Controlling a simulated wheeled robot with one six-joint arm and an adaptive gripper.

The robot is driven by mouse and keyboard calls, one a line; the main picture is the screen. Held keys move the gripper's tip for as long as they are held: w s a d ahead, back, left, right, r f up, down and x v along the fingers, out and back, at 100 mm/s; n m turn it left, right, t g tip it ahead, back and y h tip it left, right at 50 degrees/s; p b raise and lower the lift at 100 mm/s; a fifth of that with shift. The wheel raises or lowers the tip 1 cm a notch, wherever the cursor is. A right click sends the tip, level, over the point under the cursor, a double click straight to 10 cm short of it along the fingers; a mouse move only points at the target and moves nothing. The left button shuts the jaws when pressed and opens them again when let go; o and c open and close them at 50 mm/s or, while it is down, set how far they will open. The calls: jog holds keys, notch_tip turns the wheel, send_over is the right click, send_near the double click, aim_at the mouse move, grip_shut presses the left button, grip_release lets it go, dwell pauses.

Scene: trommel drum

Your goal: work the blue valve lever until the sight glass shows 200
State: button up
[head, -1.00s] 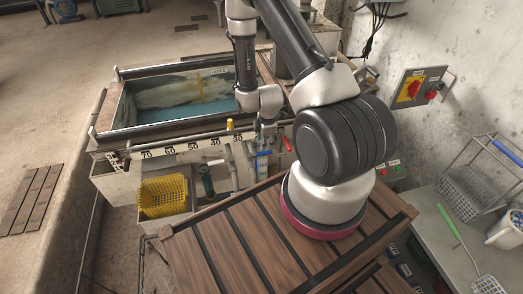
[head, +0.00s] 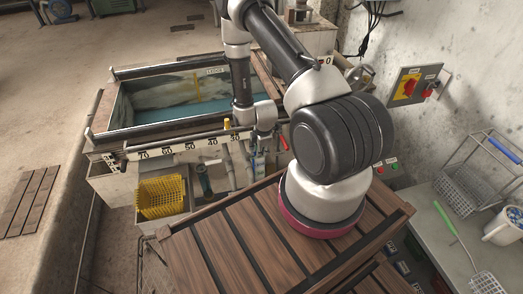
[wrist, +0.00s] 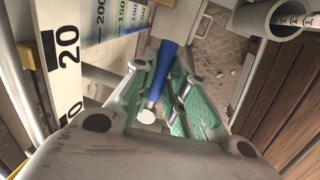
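The blue valve lever (wrist: 163,72) stands between the two fingers of my gripper (wrist: 161,72) in the wrist view. The fingers have green pads and are apart, with the lever in the gap; I cannot tell whether either pad touches it. A white round end shows at the lever's near end. The sight glass scale (wrist: 119,18) at the top of the wrist view carries the marks 200, 150 and 100; its liquid level is not clear. In the head view my gripper (head: 259,143) is at the tank's front right, and the lever is mostly hidden.
A red lever (head: 284,143) is close to the right of my gripper. The tank (head: 125,138) has a numbered front scale. A yellow basket (head: 161,197) hangs below. A grey pipe (wrist: 258,20) is at upper right in the wrist view. Wooden slats (head: 250,228) lie in front.

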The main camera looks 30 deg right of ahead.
grip_shut()
jog(key=shift+s+a+m+g+h, duration=0.2)
jog(key=shift+s+a+m, duration=0.3)
jog(key=shift+m, duration=0.85)
jog(key=shift+s+a+m+g+h, duration=0.2)
jog(key=shift+s+a+m, duration=0.35)
jog(key=shift+m, duration=0.75)
jog(key=shift+s+a+m+g+h, duration=0.15)
jog(key=shift+s+a+m, duration=0.35)
jog(key=shift+m, duration=0.85)
jog(key=shift+s+d, duration=0.1)
jog(key=shift+s, duration=0.05)
jog(key=o, duration=0.8)
grip_release()
jog(key=shift+c, duration=0.2)
jog(key=shift+r, duration=0.1)
